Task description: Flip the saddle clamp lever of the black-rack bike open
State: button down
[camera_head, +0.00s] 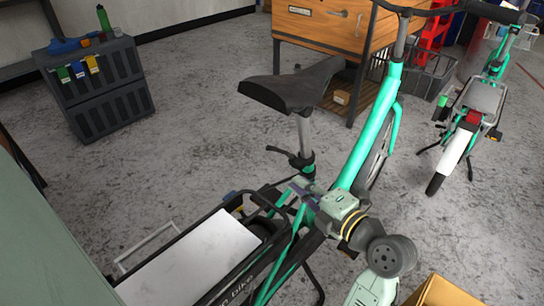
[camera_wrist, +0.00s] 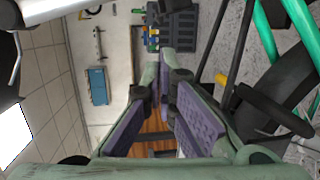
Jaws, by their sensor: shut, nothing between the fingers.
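The black-rack bike is the near one, with a teal frame (camera_head: 372,140) and a black rack (camera_head: 262,250) bearing a white panel. Its black saddle (camera_head: 291,86) sits on a silver post above the clamp. The dark saddle clamp lever (camera_head: 279,151) sticks out to the left of the post's base. My gripper (camera_head: 299,187) is just below the clamp in the head view, apart from the lever as far as I can see. In the wrist view its purple-padded fingers (camera_wrist: 163,88) are shut and empty. I cannot make out the lever clearly there.
Teal tubes (camera_wrist: 270,35) show close on the right of the wrist view. A second teal bike (camera_head: 470,115) stands at right, a wooden cabinet (camera_head: 320,30) behind. A grey crate unit (camera_head: 105,100) stands at left. The floor between is clear.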

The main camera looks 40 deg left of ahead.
jog(key=w+p+x, duration=0.1)
jog(key=p+x, duration=0.3)
jog(key=x, duration=0.8)
jog(key=shift+a+n+g, duration=0.3)
jog(key=shift+n+g, duration=0.1)
jog(key=shift+w+t, duration=0.15)
jog(key=shift+t, duration=0.15)
